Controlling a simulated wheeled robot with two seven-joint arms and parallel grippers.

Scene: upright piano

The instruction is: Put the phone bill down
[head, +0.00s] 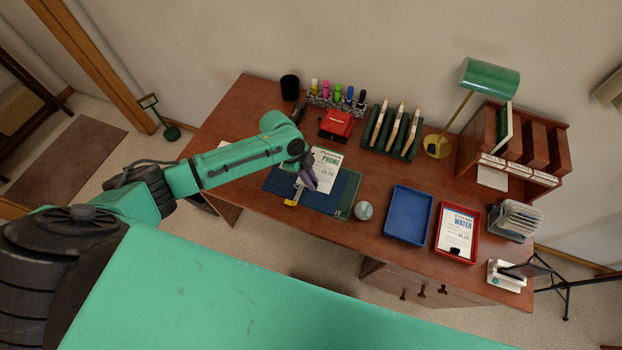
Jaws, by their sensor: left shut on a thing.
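The phone bill (326,167) is a white sheet with "PHONE" in green print. It shows over the dark blue-green desk mat (346,196), its top edge reaching past the mat's back edge. My left gripper (308,182) is shut on the bill's left side and hides part of it. I cannot tell whether the sheet touches the mat or hangs just above it. My right gripper is not in view.
An empty blue tray (389,211) stands right of the mat. A red tray (439,226) beside it holds the water bill (456,228). A round paperweight (363,210) sits between mat and blue tray.

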